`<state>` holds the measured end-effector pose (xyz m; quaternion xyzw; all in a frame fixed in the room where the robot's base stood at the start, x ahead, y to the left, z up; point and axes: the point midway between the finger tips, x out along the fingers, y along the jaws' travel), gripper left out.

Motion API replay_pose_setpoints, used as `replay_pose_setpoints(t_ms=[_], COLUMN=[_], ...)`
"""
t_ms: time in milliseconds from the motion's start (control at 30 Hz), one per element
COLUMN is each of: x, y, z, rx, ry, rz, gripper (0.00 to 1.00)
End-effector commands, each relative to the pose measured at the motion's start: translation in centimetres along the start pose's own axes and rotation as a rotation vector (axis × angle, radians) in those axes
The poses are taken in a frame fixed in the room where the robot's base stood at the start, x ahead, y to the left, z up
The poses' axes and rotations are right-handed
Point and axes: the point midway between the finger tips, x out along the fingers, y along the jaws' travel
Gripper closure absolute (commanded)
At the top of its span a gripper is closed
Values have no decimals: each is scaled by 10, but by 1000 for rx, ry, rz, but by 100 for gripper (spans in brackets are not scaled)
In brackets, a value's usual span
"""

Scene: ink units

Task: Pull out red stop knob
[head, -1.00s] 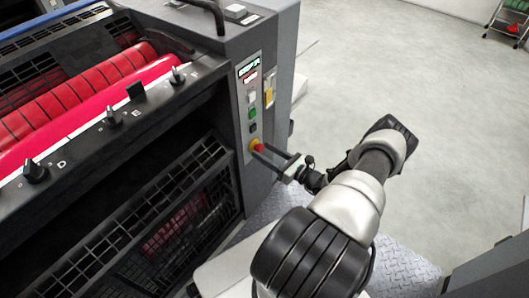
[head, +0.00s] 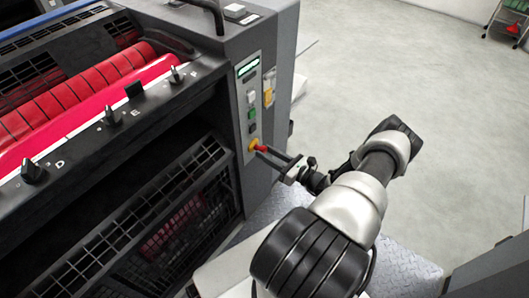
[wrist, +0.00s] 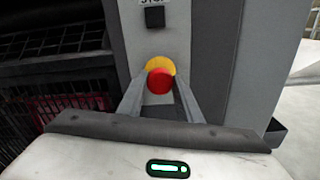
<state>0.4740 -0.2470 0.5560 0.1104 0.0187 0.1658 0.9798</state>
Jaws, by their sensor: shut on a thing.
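The red stop knob (head: 262,148) stands out from a yellow collar (head: 253,145) low on the control panel of the press. In the wrist view the round red knob (wrist: 159,82) sits in front of the yellow collar (wrist: 160,64), in the middle of the picture. My gripper (head: 267,150) reaches it from the right, and its two thin fingers lie on either side of the knob. In the wrist view my gripper (wrist: 160,78) is shut on the knob. The finger contact faces are partly hidden.
Above the knob the panel has a green button (head: 251,113), a dark button (head: 252,128) and a lit display (head: 249,67). The press's dark side guard (head: 150,215) lies to the left. Open floor (head: 400,60) lies to the right.

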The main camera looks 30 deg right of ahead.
Motion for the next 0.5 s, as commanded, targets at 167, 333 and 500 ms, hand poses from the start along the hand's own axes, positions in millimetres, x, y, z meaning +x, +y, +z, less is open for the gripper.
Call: replay_pose_setpoints(t_ms=[167, 333, 500], x=[-4, -4, -3], y=[1, 0, 0], z=[-1, -1, -1], rx=[1, 1, 1], ry=[2, 1, 1], rz=[1, 1, 0], gripper=[100, 49, 49])
